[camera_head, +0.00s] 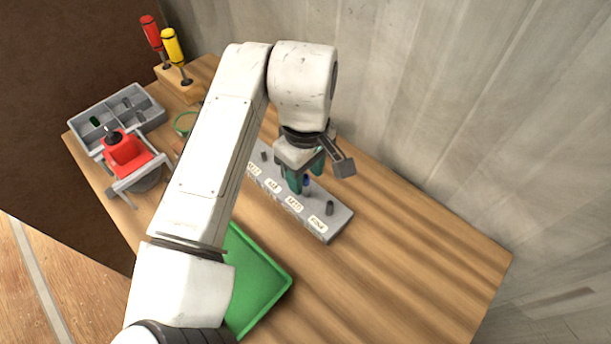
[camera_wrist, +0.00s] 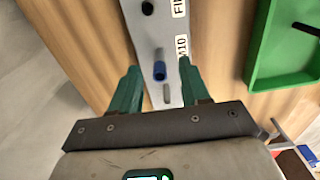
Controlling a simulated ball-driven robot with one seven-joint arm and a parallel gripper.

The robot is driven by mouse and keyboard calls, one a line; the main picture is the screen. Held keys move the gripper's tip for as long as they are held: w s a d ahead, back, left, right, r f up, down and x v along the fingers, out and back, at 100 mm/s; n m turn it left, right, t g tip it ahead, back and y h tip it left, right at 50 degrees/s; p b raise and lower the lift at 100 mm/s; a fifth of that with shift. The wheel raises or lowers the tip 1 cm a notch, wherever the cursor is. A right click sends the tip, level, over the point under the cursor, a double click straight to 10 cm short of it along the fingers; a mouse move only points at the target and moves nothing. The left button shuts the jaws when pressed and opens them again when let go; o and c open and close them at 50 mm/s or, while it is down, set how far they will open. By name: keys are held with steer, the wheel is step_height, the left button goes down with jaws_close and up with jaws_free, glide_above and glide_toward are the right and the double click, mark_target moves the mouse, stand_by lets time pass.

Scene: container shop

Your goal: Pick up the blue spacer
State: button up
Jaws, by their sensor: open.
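The blue spacer (camera_wrist: 159,71) stands on the grey labelled rack in the wrist view, between my open fingertips and a little beyond them. In the head view a small part of the blue spacer (camera_head: 307,181) shows beside my fingers. My gripper (camera_head: 305,181) is over the rack, with its green fingers pointing down. In the wrist view my gripper (camera_wrist: 158,75) is open and empty, one finger on each side of the rack. Whether the fingers touch the spacer cannot be told.
The grey rack (camera_head: 338,224) has several labels and holds other dark pegs. A green tray (camera_head: 262,262) lies in front of it. A divided grey bin (camera_head: 152,107), a red device (camera_head: 125,153) and red and yellow screwdrivers (camera_head: 172,47) are at the left. The table's right side is clear.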

steer(key=shift+c, duration=0.2)
jaws_close()
steer(key=shift+r, duration=0.15)
steer(key=shift+r, duration=0.55)
steer(key=s+a+r+b, duration=0.1)
steer(key=s+a+r, duration=0.1)
steer(key=s+r, duration=0.9)
steer(key=s, duration=0.2)
steer(key=shift+s+a+r, duration=0.25)
steer(key=shift+s+r, duration=0.05)
steer(key=shift+s, duration=0.05)
